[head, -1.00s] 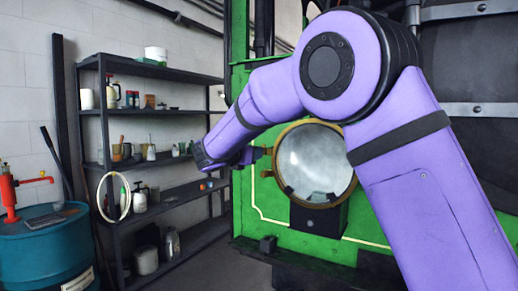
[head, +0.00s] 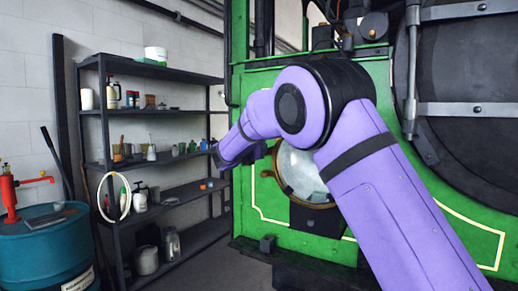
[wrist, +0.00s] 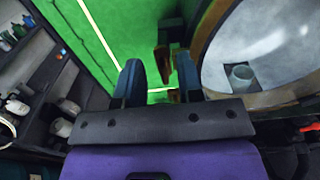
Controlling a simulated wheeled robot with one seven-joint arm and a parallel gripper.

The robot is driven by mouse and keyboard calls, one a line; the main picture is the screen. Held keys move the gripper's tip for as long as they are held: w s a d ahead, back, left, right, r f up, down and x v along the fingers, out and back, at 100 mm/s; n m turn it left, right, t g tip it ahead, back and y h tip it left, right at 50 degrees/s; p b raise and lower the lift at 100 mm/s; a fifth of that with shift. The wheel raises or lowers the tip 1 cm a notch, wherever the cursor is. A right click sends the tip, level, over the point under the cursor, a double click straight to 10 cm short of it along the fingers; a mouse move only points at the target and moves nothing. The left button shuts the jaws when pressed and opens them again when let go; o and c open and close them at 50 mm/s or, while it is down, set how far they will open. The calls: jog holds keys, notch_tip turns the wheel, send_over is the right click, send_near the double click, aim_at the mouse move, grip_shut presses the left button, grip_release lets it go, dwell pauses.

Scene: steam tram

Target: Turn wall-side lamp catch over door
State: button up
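The round lamp has a pale glass door (head: 297,172) in a brass rim on the green front plate in the head view. The glass (wrist: 262,45) and its rim fill the upper right of the wrist view. My arm covers the lamp's upper right in the head view. A small brown catch piece (wrist: 162,59) stands left of the rim, beyond my fingers. My gripper (wrist: 159,80) is open, its two dark fingers spread on either side of a gap with nothing held. The catch appears just beyond this gap; I cannot tell whether the right finger touches nearby brass.
A dark shelf rack (head: 150,72) with jars and cans stands left of the lamp. A blue drum (head: 45,250) with a red pump is at the far left. The green plate (wrist: 100,35) lies close behind my fingers.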

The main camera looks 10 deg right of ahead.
jog(key=shift+w+d, duration=0.15)
jog(key=shift+d, duration=0.1)
grip_shut()
jog(key=shift+m, duration=0.4)
jog(key=shift+s+d+f+m, duration=0.2)
jog(key=shift+f+m, duration=0.05)
jog(key=shift+m, duration=2.6)
jog(key=shift+s+d+f+m, duration=0.15)
jog(key=shift+s+f+m, duration=0.1)
jog(key=shift+m, duration=2.55)
jog(key=shift+s+d+f+m, duration=0.2)
jog(key=shift+m, duration=2.65)
